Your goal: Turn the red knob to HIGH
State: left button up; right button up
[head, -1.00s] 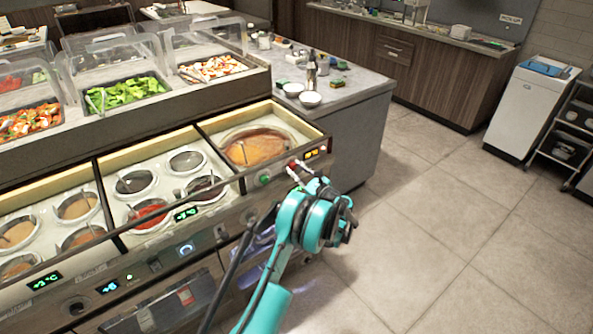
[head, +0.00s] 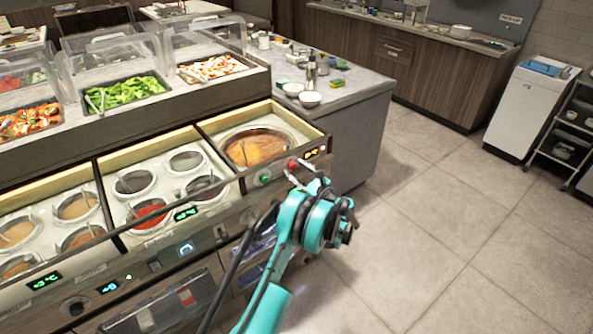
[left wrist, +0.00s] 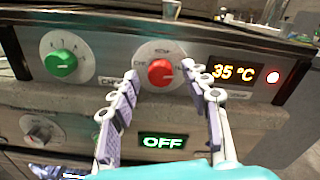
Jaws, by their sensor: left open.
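The red knob (left wrist: 161,72) is on the front panel, right of a green knob (left wrist: 61,64). In the head view the red knob (head: 292,165) shows at the panel's right end, just beyond my left gripper (head: 298,181). In the left wrist view my left gripper (left wrist: 159,80) is open and empty, its fingers spread either side of the knob's line of sight. I see no contact with the knob. The small lettering around the knob is partly hidden and too blurred to read, and its pointer direction is unclear. My right gripper is not in view.
An orange display (left wrist: 232,73) reads 35 °C, with a red light (left wrist: 273,77) beside it. A green OFF display (left wrist: 163,142) sits below the red knob. A rail (head: 150,212) runs along the counter front. The floor (head: 430,240) to the right is clear.

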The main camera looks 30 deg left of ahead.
pick_arm(q)
jog(key=v, duration=1.1)
jog(key=shift+d, duration=0.25)
jog(key=shift+s, duration=0.1)
jog(key=s+d+r+n+h, duration=0.3)
jog(key=s+r+n+h, duration=0.5)
jog(key=s+r, duration=0.3)
jog(key=s+d+f+n+h, duration=0.1)
jog(key=s+d+n+h, duration=0.3)
jog(key=s, duration=0.7)
jog(key=s+d+f+n+h, duration=0.1)
jog(key=s+d+n+h, duration=0.3)
jog(key=s+d, duration=0.5)
jog(key=s+n, duration=0.2)
jog(key=shift+s+f+n+h, duration=0.2)
jog(key=shift+s+n+h, duration=0.1)
jog(key=shift+s, duration=0.1)
